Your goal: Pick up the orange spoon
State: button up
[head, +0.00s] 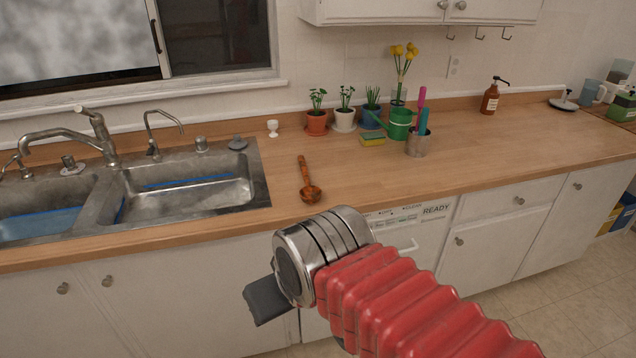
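The orange spoon (306,182) lies on the wooden counter, right of the sink. Its round bowl is near the front edge and its handle points toward the back wall. It looks orange-brown. My gripper (264,303) shows only in part, as a dark piece at the end of my arm, below and in front of the counter. It is lower left of the spoon and apart from it. Its fingers cannot be made out, and nothing is seen held in it.
The double sink (190,186) with faucets is left of the spoon. Potted plants (317,121), a sponge (373,139), a green watering can (400,123) and a utensil cup (418,145) stand behind, to the right. The counter (480,160) around the spoon is clear. Cabinets (495,245) are below.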

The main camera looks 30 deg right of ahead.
aim_at(310, 193)
jog(key=u, duration=0.05)
jog(key=i, duration=1)
jog(key=z, duration=0.05)
